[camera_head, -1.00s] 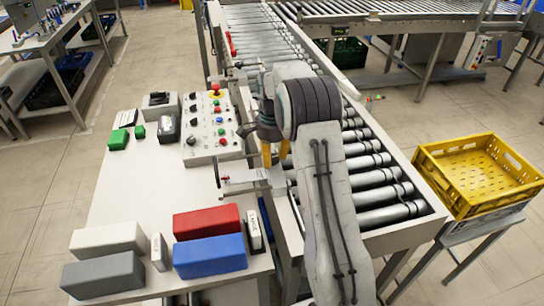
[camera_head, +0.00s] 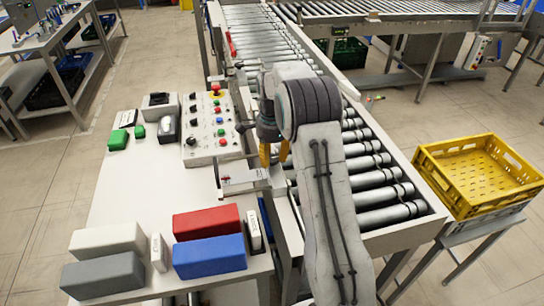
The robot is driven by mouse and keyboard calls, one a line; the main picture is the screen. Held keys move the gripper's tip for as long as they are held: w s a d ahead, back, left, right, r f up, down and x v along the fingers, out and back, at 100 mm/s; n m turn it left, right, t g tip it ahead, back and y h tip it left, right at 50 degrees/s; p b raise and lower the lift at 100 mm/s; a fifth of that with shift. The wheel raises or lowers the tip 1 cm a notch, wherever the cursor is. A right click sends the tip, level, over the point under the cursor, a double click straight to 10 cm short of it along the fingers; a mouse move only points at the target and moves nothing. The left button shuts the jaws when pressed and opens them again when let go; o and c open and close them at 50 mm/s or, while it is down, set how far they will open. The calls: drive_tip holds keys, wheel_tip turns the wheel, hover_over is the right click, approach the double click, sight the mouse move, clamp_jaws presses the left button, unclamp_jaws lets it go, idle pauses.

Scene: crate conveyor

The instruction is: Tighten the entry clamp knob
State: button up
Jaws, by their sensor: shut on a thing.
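My gripper (camera_head: 273,155) points down at the near left edge of the roller conveyor (camera_head: 375,185), just right of the control panel. Its two yellow fingertips sit just above a grey metal bracket (camera_head: 245,186) that spans from the table to the conveyor rail. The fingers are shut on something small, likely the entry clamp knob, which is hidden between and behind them. I cannot see the knob itself or how far it is turned. My arm covers part of the conveyor's left rail.
A control panel (camera_head: 212,140) with coloured buttons stands on the white table (camera_head: 130,200). Red (camera_head: 206,222), blue (camera_head: 209,257), white (camera_head: 108,241) and grey (camera_head: 103,276) blocks lie at the table's front. A yellow crate (camera_head: 440,183) stands on a stand at the right.

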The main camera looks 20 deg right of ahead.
sight(272, 158)
drive_tip(key=o, duration=1.2)
wheel_tip(272, 158, up, 12)
idle(0.6)
